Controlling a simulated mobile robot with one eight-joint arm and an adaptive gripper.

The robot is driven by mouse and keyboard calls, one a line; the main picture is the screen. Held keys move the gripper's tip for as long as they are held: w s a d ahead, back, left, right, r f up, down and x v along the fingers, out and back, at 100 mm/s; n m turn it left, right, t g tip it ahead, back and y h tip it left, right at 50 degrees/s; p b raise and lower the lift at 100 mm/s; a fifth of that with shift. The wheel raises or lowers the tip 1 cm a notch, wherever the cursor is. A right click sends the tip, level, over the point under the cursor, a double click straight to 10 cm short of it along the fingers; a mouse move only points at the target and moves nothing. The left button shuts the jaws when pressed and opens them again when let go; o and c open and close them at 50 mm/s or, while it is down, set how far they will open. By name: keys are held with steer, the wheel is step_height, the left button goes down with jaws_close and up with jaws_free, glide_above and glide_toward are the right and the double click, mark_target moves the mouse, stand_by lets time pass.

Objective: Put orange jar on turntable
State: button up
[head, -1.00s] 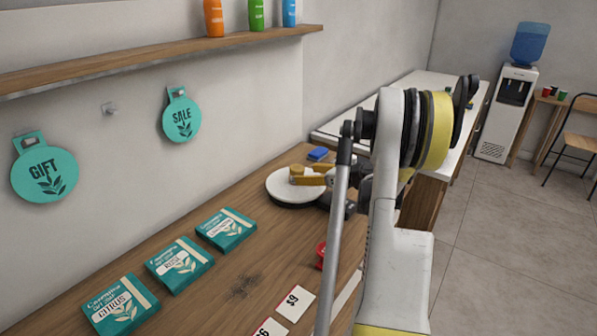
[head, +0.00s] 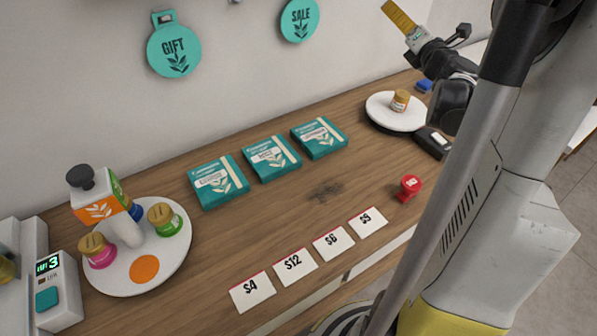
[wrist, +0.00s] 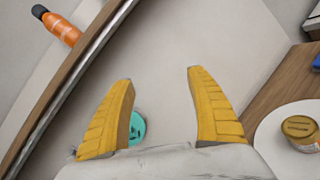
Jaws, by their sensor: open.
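The orange jar (head: 400,101), small with a gold lid, stands upright on a white round disc (head: 380,116) at the back right of the wooden counter. The jar (wrist: 303,130) and disc (wrist: 268,135) also show at the right edge of the wrist view. A second white round plate (head: 178,262) at left bears pink (head: 98,251), green (head: 166,220) and partly hidden blue (head: 135,211) jars, plus a bare orange spot (head: 145,268). I cannot tell which round plate is the turntable. My gripper (wrist: 158,76) is open and empty, raised above and apart from the jar.
Several teal boxes (head: 271,158) lie along the counter's back. Price cards (head: 294,265) line the front, with a red item (head: 410,187) near them. A white-and-orange dispenser (head: 101,207) stands at the left plate. A wall shelf (wrist: 62,88) with an orange bottle (wrist: 60,28) is near my gripper.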

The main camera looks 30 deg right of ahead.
steer(key=s+a+r+m+g+h, duration=0.1)
steer(key=a+r+m+h, duration=0.1)
steer(key=a+m, duration=0.45)
steer(key=s+a+r+m+g+h, duration=0.2)
steer(key=a+m, duration=0.3)
steer(key=m, duration=0.3)
steer(key=s+a+f+m+g+y, duration=0.2)
steer(key=s+a+f, duration=0.4)
steer(key=a, duration=0.3)
steer(key=s+a+f+m+g+y, duration=0.3)
steer(key=s+a+f+m, duration=0.2)
steer(key=a, duration=0.5)
steer(key=s+a+f+m+g+y, duration=0.3)
steer(key=s+a+f, duration=0.4)
steer(key=a+f, duration=0.2)
steer(key=shift+s+a+m+y, duration=0.15)
steer(key=shift+s+m+y, duration=0.15)
steer(key=shift+s+m, duration=0.05)
